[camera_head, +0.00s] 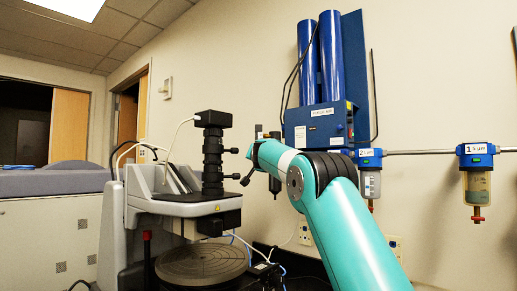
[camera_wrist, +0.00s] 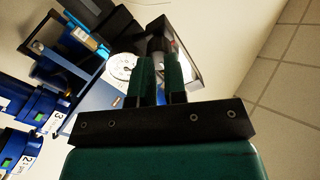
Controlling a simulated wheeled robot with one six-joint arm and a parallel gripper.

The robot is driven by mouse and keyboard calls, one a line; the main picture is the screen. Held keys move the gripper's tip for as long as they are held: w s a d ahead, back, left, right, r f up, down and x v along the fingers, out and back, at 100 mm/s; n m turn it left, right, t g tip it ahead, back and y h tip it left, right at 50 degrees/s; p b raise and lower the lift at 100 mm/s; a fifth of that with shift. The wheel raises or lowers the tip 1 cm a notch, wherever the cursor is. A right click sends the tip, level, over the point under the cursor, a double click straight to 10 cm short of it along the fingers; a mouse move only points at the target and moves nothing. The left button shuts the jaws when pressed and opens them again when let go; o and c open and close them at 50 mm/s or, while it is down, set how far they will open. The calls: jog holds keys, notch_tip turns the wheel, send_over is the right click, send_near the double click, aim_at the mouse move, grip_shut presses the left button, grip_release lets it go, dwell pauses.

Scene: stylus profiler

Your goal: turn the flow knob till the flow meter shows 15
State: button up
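In the wrist view my gripper (camera_wrist: 159,60) has two green fingers with a narrow gap between them. A dark and grey knob-like part (camera_wrist: 157,46) shows at the fingertips and seems to lie in the gap. I cannot tell if the fingers touch it, or if it is the flow knob. A dark-framed clear part (camera_wrist: 184,68) stands just behind the right finger; it may be the flow meter, but no reading is legible. In the head view my arm hides the gripper, and I cannot make out the knob or the meter there.
A round white dial (camera_wrist: 122,66) sits left of the fingers. Blue filter units (camera_wrist: 38,107) line the left of the wrist view. In the head view, a blue dryer (camera_head: 320,124) and a labelled filter (camera_head: 477,185) hang on the wall. The profiler (camera_head: 205,200) stands left of my arm.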

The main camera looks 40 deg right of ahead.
jog(key=m, duration=0.3)
jog(key=shift+m, duration=0.3)
jog(key=m+b, duration=0.1)
jog(key=m, duration=0.6)
jog(key=shift+b, duration=0.35)
jog(key=shift+c, duration=0.3)
grip_shut()
